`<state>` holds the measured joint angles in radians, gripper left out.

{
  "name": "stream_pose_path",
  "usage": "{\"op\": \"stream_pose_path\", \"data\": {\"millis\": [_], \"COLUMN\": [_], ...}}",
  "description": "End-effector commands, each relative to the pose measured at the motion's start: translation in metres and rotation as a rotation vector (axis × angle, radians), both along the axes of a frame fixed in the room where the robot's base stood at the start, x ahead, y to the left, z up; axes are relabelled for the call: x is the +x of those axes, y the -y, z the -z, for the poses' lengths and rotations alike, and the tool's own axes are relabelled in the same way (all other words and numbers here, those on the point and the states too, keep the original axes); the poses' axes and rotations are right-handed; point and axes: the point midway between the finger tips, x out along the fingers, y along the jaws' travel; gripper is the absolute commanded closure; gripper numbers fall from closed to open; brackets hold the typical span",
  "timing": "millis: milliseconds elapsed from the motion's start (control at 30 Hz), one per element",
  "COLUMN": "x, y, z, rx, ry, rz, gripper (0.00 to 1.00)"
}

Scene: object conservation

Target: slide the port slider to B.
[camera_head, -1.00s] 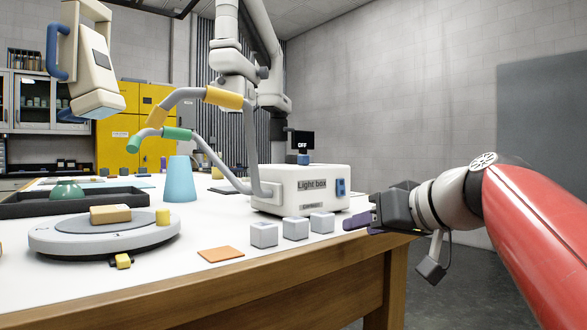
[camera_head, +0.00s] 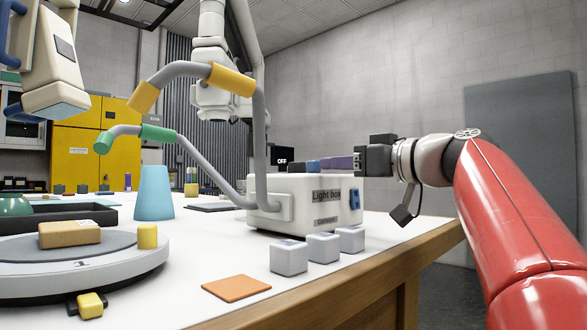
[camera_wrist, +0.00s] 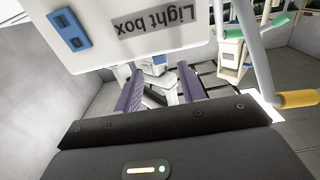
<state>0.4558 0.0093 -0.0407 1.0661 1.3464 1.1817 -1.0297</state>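The white light box (camera_head: 305,205) stands on the table with a blue switch (camera_head: 355,199) on its right end. Its label also shows upside down in the wrist view (camera_wrist: 153,23). I cannot make out a slider marked B. Small dark pieces (camera_head: 275,183) show at the box's top, too small to identify. A yellow and black piece (camera_head: 90,304) sits at the turntable's front edge. My gripper (camera_head: 325,164) reaches leftward at about the height of the box top. In the wrist view its purple fingers (camera_wrist: 160,86) are apart with nothing held between them.
Grey tubes with yellow (camera_head: 231,80) and green (camera_head: 158,134) sleeves rise beside the box. Three pale cubes (camera_head: 323,247) and an orange square (camera_head: 236,287) lie in front. A blue cone (camera_head: 153,193) and a turntable (camera_head: 70,262) stand to the left.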

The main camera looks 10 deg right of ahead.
Motion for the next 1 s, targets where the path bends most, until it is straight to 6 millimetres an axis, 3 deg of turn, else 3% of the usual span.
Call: {"op": "stream_pose_path", "data": {"millis": [167, 600, 933, 1000], "x": [0.009, 0.059, 0.063, 0.063], "y": [-0.006, -0.043, -0.046, -0.046], "z": [-0.001, -0.001, 0.000, 0.000], "rx": [0.000, 0.000, 0.000, 0.000], "ry": [0.002, 0.001, 0.002, 0.002], "rz": [-0.002, -0.002, 0.000, 0.000], "gripper": [0.60, 0.60, 0.60, 0.67]}}
